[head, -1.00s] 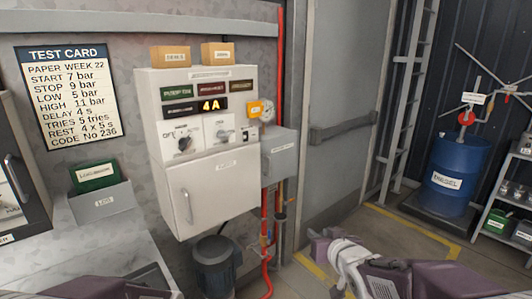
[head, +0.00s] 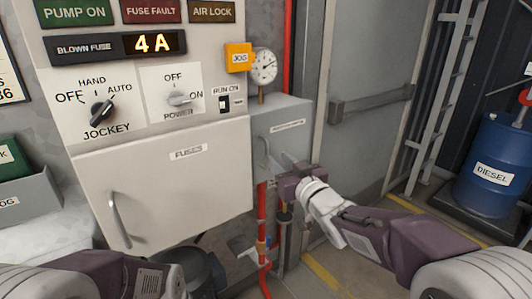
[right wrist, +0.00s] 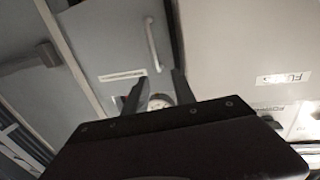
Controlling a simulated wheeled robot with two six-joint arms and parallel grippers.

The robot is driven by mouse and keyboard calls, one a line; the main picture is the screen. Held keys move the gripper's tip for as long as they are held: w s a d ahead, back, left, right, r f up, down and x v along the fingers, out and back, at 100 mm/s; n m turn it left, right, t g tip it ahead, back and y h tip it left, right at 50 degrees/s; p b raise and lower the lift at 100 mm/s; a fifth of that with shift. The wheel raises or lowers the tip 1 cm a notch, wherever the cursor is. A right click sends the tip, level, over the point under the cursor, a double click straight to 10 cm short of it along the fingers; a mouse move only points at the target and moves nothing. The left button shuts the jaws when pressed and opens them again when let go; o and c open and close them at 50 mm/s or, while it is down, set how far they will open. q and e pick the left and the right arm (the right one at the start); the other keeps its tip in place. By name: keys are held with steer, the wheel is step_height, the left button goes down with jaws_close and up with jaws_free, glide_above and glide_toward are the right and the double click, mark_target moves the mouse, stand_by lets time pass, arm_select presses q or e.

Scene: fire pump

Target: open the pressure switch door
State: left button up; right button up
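The pressure switch box (head: 290,118) is a grey box right of the white fuse cabinet, below a round gauge. Its door appears shut, with a pale label and a vertical bar handle (head: 263,152) at its left side. My right gripper (head: 278,163) is open just in front of the door, close to the handle's right. In the right wrist view, the two fingers (right wrist: 157,85) stand apart and point toward the door, with the handle (right wrist: 152,45) beyond their tips; it appears not to be held. My left arm shows at the lower left, its gripper out of view.
The white fuse cabinet (head: 165,180) has its own handle. Above it are a jockey switch (head: 102,110) and a yellow jog button (head: 238,57). A red pipe (head: 262,225) runs below the box. A grey door with a push bar (head: 370,102) stands to the right.

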mark_target(267, 148)
steer(key=x, duration=0.9)
steer(key=shift+w+d+f+p, duration=0.15)
steer(key=shift+w+f+p, duration=0.2)
steer(key=shift+w, duration=0.15)
jaws_close()
stand_by(0.8)
